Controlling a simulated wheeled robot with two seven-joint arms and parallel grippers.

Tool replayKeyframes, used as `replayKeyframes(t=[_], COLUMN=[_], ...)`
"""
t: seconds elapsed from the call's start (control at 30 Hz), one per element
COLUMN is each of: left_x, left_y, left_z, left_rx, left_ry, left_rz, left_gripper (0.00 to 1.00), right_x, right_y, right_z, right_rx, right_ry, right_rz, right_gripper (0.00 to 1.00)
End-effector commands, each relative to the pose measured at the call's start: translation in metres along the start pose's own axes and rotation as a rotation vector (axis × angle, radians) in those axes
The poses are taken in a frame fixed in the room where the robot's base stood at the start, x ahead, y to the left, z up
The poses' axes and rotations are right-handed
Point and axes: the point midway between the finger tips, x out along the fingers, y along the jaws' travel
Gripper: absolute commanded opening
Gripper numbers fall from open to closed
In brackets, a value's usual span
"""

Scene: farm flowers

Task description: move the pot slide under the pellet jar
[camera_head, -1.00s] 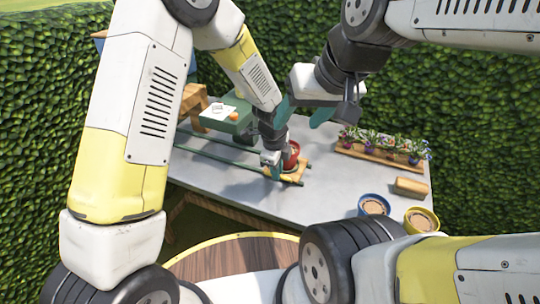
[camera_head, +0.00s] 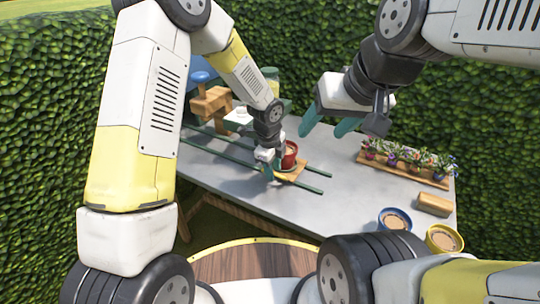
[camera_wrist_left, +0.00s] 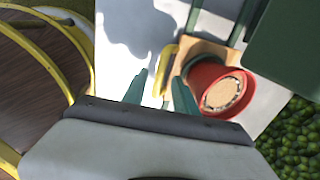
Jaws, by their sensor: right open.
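The pot slide (camera_head: 297,175) is a small wooden board on two green rails, with a red pot (camera_head: 290,156) standing upright on it. In the left wrist view, a yellow handle (camera_wrist_left: 167,70) sticks up at the board's left side. My left gripper (camera_head: 268,172) is low at the slide. Its fingers (camera_wrist_left: 160,82) are apart around the handle's line, with a gap beside the left finger; contact with the right one is unclear. A pale yellow-green jar (camera_head: 271,73), seemingly the pellet jar, stands behind my left arm, partly hidden. My right gripper (camera_head: 325,122) is open and empty above the table.
The rails (camera_head: 222,152) run back left toward a dark green block (camera_wrist_left: 290,50). A wooden tray of flowers (camera_head: 400,168) stands at the right. A blue pot (camera_head: 395,220), a yellow pot (camera_head: 444,239) and a wooden block (camera_head: 434,204) are at the right front. The table's middle is clear.

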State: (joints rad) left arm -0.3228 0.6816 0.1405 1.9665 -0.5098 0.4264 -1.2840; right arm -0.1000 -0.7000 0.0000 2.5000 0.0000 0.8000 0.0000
Motion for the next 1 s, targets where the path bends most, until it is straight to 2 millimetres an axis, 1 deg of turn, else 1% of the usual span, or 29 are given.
replayKeyframes(t=[0.17, 0.27, 0.37, 0.6, 0.7, 0.83, 1.0], left_x=[0.0, -0.003, -0.013, -0.055, -0.068, -0.076, -0.078], left_y=[0.001, 0.0, 0.0, -0.001, -0.001, 0.0, 0.0], left_z=[0.0, 0.0, 0.0, 0.001, 0.001, 0.0, 0.0], left_rx=[0.0, 0.0, -0.001, -0.002, -0.001, -0.001, -0.001], left_ry=[0.0, 0.0, 0.001, 0.0, -0.001, 0.0, 0.0], left_rz=[0.001, 0.0, -0.001, -0.003, -0.002, 0.0, 0.001], left_gripper=[0.34, 0.34, 0.34, 0.34, 0.34, 0.34, 0.34], right_x=[0.0, 0.0, 0.0, 0.0, 0.0, 0.0, 0.0], right_y=[0.0, 0.0, 0.0, 0.0, 0.0, 0.0, 0.0], right_z=[0.0, 0.0, 0.0, 0.0, 0.0, 0.0, 0.0], right_rx=[0.0, 0.0, 0.0, 0.0, 0.0, 0.0, 0.0], right_ry=[0.0, 0.0, 0.0, 0.0, 0.0, 0.0, 0.0], right_rz=[0.0, 0.0, 0.0, 0.0, 0.0, 0.0, 0.0], right_gripper=[0.58, 0.58, 0.58, 0.58, 0.58, 0.58, 0.58])
